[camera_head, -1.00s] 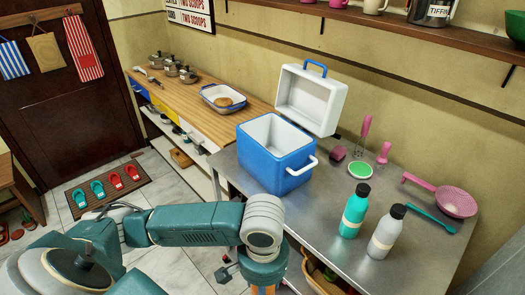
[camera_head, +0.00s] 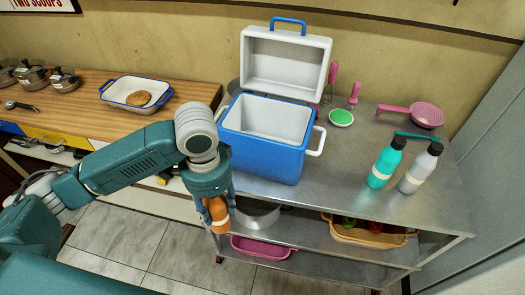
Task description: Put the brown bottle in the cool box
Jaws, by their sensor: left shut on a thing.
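The blue cool box (camera_head: 262,152) stands on the left part of the steel table, its lid (camera_head: 285,65) open and tilted back. Its white inside looks empty as far as I can see. My left gripper (camera_head: 218,212) is shut on an orange-brown bottle (camera_head: 217,214). It holds the bottle in front of the table's front left edge, below the box's rim. Part of the bottle is hidden by the fingers. My right gripper is not in view.
A teal bottle (camera_head: 385,164) and a grey bottle (camera_head: 420,168) stand on the steel table (camera_head: 340,200) to the right. A pink strainer (camera_head: 425,115) lies behind them. A lower shelf holds a basket (camera_head: 365,236) and a pot (camera_head: 257,213). A wooden counter (camera_head: 90,105) adjoins left.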

